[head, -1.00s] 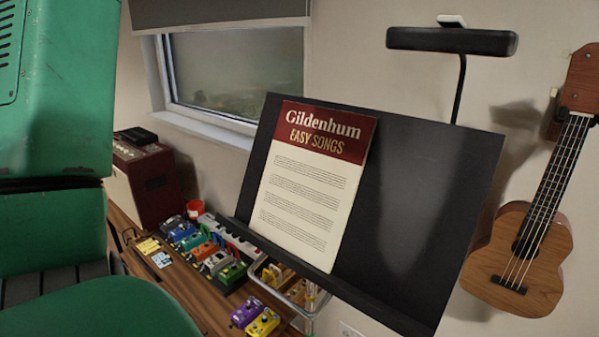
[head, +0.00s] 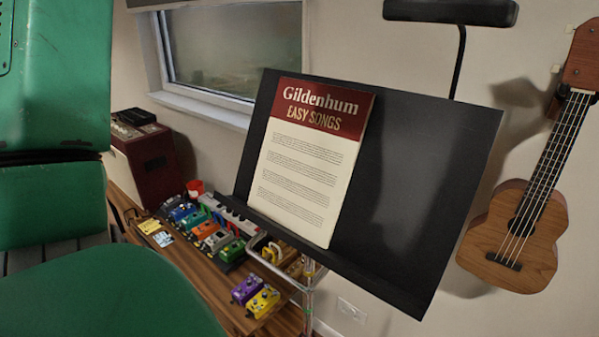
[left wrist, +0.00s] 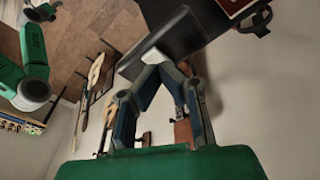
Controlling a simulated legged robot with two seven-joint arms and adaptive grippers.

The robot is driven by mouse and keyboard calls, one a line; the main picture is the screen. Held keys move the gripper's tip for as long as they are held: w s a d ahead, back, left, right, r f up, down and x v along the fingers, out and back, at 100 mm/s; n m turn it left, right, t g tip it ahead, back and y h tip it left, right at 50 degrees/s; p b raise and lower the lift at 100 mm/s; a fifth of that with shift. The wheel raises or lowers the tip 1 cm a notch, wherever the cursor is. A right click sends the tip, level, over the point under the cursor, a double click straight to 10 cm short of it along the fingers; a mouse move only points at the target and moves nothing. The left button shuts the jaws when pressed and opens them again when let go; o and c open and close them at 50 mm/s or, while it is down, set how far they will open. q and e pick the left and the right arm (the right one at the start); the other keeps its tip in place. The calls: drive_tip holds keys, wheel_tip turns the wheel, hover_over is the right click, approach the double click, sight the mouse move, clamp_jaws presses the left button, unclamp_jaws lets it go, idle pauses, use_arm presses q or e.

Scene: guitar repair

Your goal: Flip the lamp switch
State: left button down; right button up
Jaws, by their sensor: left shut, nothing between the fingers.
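The black lamp head (head: 450,11) is on a curved black arm above the music stand, at the top edge of the head view, with its top cut off. In the left wrist view the dark lamp head (left wrist: 184,34) is close, with a pale wedge-shaped piece (left wrist: 141,58) on its near side, probably the switch. My left gripper (left wrist: 160,62) is shut and empty, its fingertips at or very near this piece; I cannot tell whether they touch. The left gripper does not show in the head view.
The black music stand (head: 425,190) holds a songbook (head: 305,165). A ukulele (head: 520,235) hangs on the wall at right. Several pedals (head: 215,240) and a dark red amplifier (head: 148,160) sit on the wooden bench at left. A window (head: 235,50) is behind.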

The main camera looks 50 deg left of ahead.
use_arm(q)
drive_tip(key=shift+d, duration=0.8)
drive_tip(key=shift+a+f+b, duration=0.35)
drive_tip(key=shift+a+f, duration=0.15)
drive_tip(key=shift+a, duration=0.35)
drive_tip(key=shift+d+f, duration=0.3)
drive_tip(key=shift+d, duration=0.45)
use_arm(e)
drive_tip(key=shift+d+f, duration=0.55)
drive_tip(key=shift+f, duration=0.15)
use_arm(q)
drive_tip(key=shift+a+b, duration=0.1)
drive_tip(key=shift+b, duration=0.2)
